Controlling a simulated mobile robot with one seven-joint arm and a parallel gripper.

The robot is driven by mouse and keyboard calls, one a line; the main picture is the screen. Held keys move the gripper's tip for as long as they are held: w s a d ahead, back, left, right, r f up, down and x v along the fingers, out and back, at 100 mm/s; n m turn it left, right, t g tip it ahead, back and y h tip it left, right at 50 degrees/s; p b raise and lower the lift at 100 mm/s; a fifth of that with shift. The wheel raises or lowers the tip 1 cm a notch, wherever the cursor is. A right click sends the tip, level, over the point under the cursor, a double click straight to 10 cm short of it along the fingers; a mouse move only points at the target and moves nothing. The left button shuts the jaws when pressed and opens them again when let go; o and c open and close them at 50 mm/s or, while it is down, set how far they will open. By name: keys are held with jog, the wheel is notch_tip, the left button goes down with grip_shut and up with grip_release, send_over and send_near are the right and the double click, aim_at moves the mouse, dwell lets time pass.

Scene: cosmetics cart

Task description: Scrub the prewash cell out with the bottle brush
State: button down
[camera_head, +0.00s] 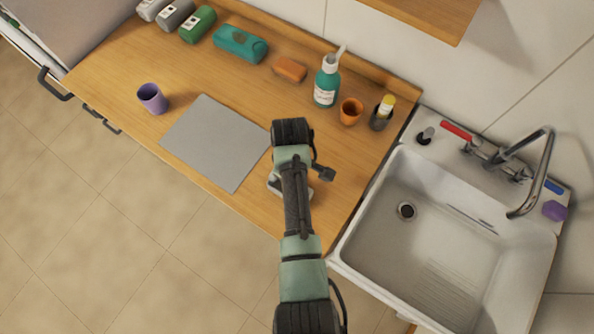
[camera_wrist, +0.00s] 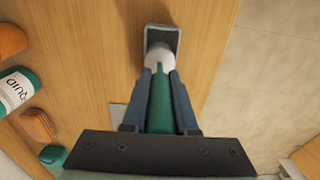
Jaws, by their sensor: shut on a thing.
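My gripper (camera_wrist: 160,82) is shut on the green handle of the bottle brush (camera_wrist: 160,105) in the wrist view. The brush's white head (camera_wrist: 158,57) points away from me and overlaps the near side of a small grey open-topped cell (camera_wrist: 149,36) with a dark inside. I cannot tell how deep the head is in the cell. In the head view the grey cell (camera_head: 275,184) shows only in part beside my arm, on the wooden counter near its front edge. My gripper and the brush are hidden by my arm there.
A grey mat (camera_head: 215,142) and purple cup (camera_head: 151,98) lie left of my arm. A teal bottle (camera_head: 327,82), orange cup (camera_head: 350,111), dark cup (camera_head: 379,122) and orange sponge (camera_head: 289,70) stand behind. A white sink (camera_head: 400,255) with a tap (camera_head: 545,150) is at right.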

notch_tip(320, 180, up, 9)
jog(key=w+a+p, duration=0.1)
jog(key=a+p, duration=0.1)
jog(key=p, duration=0.1)
jog(key=shift+w, duration=0.2)
dwell(0.7)
dwell(0.4)
